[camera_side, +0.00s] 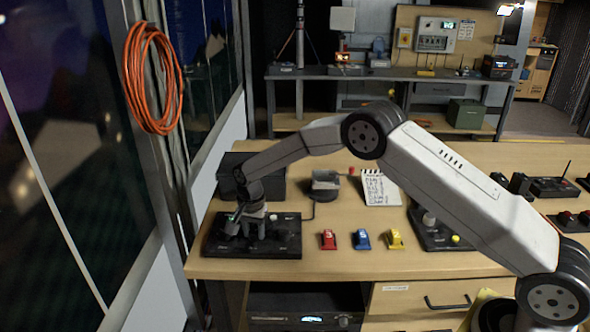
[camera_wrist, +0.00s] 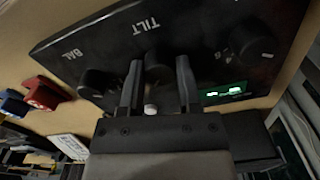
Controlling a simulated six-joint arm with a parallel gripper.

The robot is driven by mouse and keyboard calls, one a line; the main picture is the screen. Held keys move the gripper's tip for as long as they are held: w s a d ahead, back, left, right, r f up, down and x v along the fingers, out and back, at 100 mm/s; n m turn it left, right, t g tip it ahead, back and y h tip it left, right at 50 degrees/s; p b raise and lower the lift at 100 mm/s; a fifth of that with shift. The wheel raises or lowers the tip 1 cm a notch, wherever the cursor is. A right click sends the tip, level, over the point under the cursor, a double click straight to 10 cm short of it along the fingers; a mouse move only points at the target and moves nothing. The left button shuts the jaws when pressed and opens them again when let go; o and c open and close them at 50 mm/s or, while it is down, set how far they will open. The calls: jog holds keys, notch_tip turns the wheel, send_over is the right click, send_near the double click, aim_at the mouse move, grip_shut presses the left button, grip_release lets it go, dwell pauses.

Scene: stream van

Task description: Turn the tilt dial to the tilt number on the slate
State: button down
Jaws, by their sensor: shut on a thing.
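The black control panel (camera_side: 285,245) lies near the left front of the bench. In the wrist view, the panel (camera_wrist: 110,38) carries the printed word TILT, and the black tilt dial (camera_wrist: 158,62) sits below it. My gripper (camera_wrist: 158,80) is shut on the tilt dial, one finger on each side. In the side view, my gripper (camera_side: 250,226) is lowered onto the panel and hides the dial. The dial's pointer and scale cannot be made out. The white slate (camera_side: 380,189) stands behind on the bench; its writing is too small to read.
A BAL dial (camera_wrist: 96,82) and another dial (camera_wrist: 250,44) flank the tilt dial. A green display (camera_wrist: 224,93) is lit, partly hidden. Red (camera_side: 328,240), blue (camera_side: 361,240) and yellow (camera_side: 395,239) blocks lie right of the panel. A black box (camera_side: 232,172) stands behind it.

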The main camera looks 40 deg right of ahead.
aim_at(255, 231)
jog(key=shift+m, duration=1.7)
jog(key=shift+c, duration=1.5)
grip_release()
jog(key=shift+r, duration=0.15)
jog(key=shift+r, duration=3.8)
